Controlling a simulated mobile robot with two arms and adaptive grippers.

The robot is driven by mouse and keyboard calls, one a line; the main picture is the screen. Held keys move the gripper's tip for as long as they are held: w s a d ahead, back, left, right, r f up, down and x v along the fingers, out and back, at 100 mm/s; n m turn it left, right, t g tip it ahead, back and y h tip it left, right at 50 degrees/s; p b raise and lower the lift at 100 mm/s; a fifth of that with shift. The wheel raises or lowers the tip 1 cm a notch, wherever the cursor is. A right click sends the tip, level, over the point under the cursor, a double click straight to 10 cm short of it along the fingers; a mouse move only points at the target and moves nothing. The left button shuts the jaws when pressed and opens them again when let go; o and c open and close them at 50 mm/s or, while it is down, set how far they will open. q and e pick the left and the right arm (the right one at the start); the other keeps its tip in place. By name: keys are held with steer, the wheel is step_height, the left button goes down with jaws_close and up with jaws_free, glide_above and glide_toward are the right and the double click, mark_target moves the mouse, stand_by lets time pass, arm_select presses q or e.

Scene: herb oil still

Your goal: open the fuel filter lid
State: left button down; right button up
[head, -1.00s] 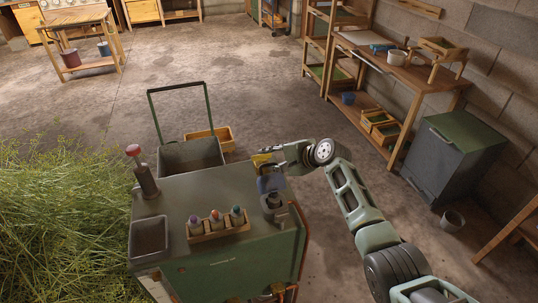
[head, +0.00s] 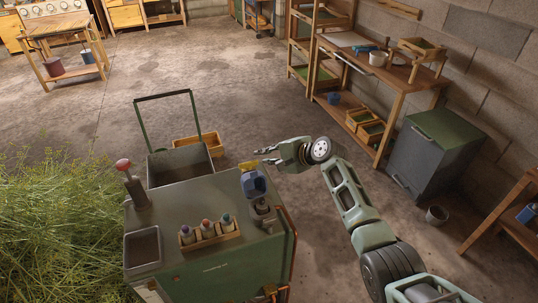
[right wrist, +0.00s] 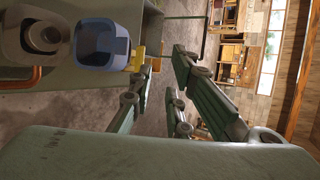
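A blue squarish cup-like part (head: 253,184) stands at the right end of the green cart top; it also shows in the right wrist view (right wrist: 101,43). It looks open at the top, and I take it for the fuel filter. A yellow piece (head: 248,165) sits at its far side, perhaps the lid (right wrist: 138,58). A dark grey fitting (head: 263,210) with a round top stands beside it. My right gripper (head: 263,157) is open and empty, to the right of the yellow piece and apart from it; its fingers (right wrist: 166,60) are spread. My left gripper is out of view.
The cart top (head: 195,208) also holds a rack of small bottles (head: 209,234), a red-knobbed lever (head: 131,182) and a dark tray (head: 142,246).

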steer(key=v, duration=1.2)
steer(key=shift+f, duration=0.1)
stand_by(0.4)
